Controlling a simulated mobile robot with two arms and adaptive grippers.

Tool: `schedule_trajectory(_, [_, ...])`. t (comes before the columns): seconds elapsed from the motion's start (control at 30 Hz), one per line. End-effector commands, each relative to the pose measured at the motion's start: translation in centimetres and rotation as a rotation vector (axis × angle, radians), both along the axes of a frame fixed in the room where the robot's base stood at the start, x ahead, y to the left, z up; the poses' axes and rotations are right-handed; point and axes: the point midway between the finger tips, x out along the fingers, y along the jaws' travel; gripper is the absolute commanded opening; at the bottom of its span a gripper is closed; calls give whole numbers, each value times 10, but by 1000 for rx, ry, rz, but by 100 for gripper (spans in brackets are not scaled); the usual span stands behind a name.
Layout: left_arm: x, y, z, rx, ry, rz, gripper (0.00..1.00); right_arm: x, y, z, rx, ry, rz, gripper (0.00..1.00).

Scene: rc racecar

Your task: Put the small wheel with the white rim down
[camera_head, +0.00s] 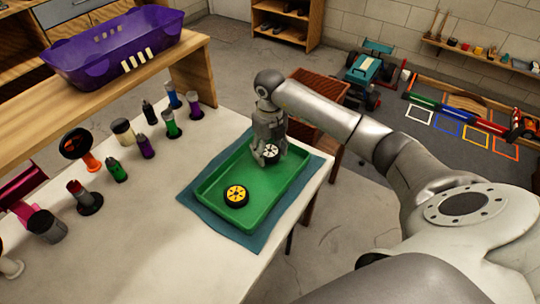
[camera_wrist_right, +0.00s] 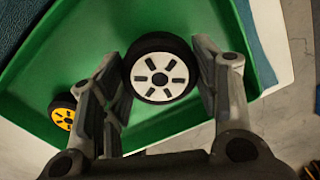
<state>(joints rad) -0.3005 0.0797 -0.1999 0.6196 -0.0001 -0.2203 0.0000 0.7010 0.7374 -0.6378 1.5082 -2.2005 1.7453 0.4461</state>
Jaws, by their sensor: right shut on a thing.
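The small wheel with the white rim (camera_head: 271,152) is a black tyre around a white spoked hub. My right gripper (camera_head: 268,158) is shut on it, over the far part of the green tray (camera_head: 209,183). In the right wrist view the white-rimmed wheel (camera_wrist_right: 160,77) sits between the two fingers of the right gripper (camera_wrist_right: 165,85), its rim facing the camera. I cannot tell whether the wheel touches the tray floor. A wheel with a yellow rim (camera_head: 236,195) lies in the near part of the tray; it also shows in the right wrist view (camera_wrist_right: 64,112). My left gripper is not in view.
The tray rests on a blue cloth (camera_head: 252,243) at the right edge of the white table (camera_head: 150,260). Several bottles and tools, such as a green bottle (camera_head: 116,171), stand to the left. A purple basket (camera_head: 115,45) sits on a wooden shelf behind. The tray's middle is clear.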

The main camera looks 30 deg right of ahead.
Motion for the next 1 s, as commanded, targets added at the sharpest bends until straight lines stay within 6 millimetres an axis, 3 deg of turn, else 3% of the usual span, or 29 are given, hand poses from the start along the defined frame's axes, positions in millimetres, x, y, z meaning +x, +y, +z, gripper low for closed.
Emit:
schedule_trajectory(0.17, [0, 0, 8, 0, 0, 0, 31, -2, 2, -25, 2, 6, 1, 34])
schedule_trajectory(0.53, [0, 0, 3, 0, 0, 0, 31, -2, 1, -31, 0, 3, 1, 34])
schedule_trajectory(0.57, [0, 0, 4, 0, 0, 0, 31, -2, 1, -30, 1, 3, 1, 60])
schedule_trajectory(0.7, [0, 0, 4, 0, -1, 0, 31, -2, 1, -30, 0, 3, 1, 78])
schedule_trajectory(1.0, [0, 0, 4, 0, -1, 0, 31, -2, 1, -29, 0, 3, 1, 78])
